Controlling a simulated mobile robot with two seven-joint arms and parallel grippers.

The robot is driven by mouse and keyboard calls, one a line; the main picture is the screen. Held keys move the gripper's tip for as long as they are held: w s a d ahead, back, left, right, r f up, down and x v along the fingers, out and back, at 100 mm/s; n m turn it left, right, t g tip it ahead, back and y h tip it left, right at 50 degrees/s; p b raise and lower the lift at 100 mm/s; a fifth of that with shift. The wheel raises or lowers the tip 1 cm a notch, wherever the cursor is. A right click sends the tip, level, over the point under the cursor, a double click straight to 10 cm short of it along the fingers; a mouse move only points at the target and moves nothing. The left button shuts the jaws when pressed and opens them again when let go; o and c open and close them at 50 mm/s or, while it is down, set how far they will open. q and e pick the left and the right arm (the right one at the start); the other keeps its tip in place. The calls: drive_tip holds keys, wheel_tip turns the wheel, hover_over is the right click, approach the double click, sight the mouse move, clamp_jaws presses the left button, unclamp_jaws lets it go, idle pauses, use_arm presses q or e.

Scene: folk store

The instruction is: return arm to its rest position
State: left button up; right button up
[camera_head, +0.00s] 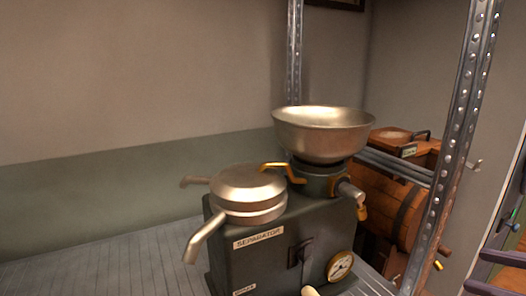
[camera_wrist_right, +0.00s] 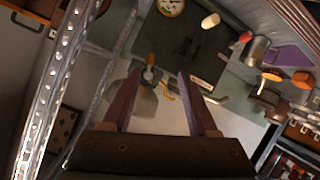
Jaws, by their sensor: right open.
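My right gripper (camera_head: 473,270) shows at the lower right edge of the head view, its two purple fingers apart with nothing between them. In the right wrist view its fingers (camera_wrist_right: 160,74) are also spread and empty. The dark separator machine (camera_head: 290,240) stands left of the gripper, apart from it, beyond a metal shelf post. The separator also shows beyond the fingers in the wrist view (camera_wrist_right: 207,62). My left gripper is not in view.
A perforated metal post (camera_head: 455,150) stands between my right gripper and the separator. A wide metal bowl (camera_head: 322,135) tops the separator, with spouted round pans (camera_head: 248,193) beside it. A wooden barrel (camera_head: 385,205) lies behind. The ribbed shelf (camera_head: 110,270) is clear at left.

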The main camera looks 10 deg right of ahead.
drive_tip(key=s+a+f+m+g+h+p, duration=0.1)
drive_tip(key=s+a+f+g, duration=0.15)
drive_tip(key=a, duration=0.35)
drive_tip(key=s+a+f+m+g, duration=0.1)
drive_tip(key=s+a+f, duration=0.2)
drive_tip(key=a, duration=0.4)
drive_tip(key=s+a+r+m+g+h+p, duration=0.1)
drive_tip(key=s+a+r+m+g+h, duration=0.1)
drive_tip(key=s+a+r+m+g, duration=0.5)
use_arm(q)
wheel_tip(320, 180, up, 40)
drive_tip(key=p, duration=3.8)
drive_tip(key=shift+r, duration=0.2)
use_arm(e)
drive_tip(key=s+r+n, duration=0.1)
drive_tip(key=r, duration=1.7)
drive_tip(key=s+d+r+n+t, duration=0.1)
drive_tip(key=s+r+n, duration=0.1)
drive_tip(key=r, duration=1.7)
drive_tip(key=shift+d, duration=0.25)
